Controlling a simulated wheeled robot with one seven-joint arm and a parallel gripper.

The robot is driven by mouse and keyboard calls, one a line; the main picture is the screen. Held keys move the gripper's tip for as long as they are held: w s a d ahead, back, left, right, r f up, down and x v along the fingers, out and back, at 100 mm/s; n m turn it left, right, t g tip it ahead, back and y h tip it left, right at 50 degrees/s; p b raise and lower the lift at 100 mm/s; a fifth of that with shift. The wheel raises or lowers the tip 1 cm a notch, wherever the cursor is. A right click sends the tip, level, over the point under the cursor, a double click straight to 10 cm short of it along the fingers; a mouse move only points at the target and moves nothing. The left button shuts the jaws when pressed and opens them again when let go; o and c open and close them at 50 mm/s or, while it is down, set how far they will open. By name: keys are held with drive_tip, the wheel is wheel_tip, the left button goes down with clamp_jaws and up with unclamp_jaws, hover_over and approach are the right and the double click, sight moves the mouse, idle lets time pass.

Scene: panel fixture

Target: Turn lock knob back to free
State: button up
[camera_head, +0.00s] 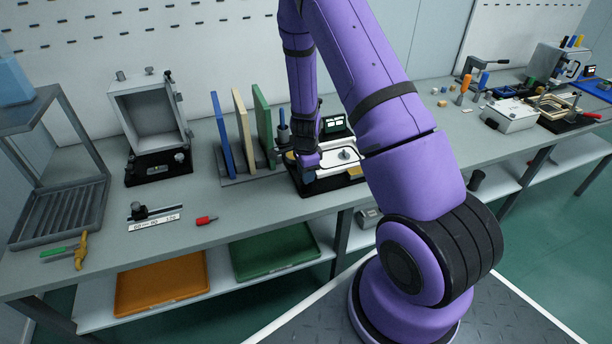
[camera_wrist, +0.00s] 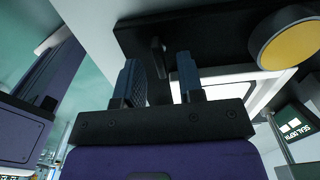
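The panel fixture (camera_head: 362,178) is a dark base with a white-framed plate on the bench in the head view. In the wrist view its dark base (camera_wrist: 215,38) fills the top. A small dark upright piece (camera_wrist: 157,56), which looks like the lock knob, shows between and beyond my fingers. My gripper (camera_wrist: 159,68) has its two dark fingers apart with a visible gap. I cannot tell whether either finger touches the piece. In the head view my gripper (camera_head: 308,172) is low at the fixture's left end and hides that part, so the knob's angle is unclear.
A yellow-faced round part (camera_wrist: 287,40) and a small display (camera_wrist: 295,128) are close to my gripper. Upright blue, cream and green panels (camera_head: 262,124) stand just left of the fixture. A grey box frame (camera_head: 150,115) stands farther left. Open bench lies in front of the panels.

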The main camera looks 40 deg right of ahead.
drive_tip(key=shift+f, duration=0.7)
clamp_jaws()
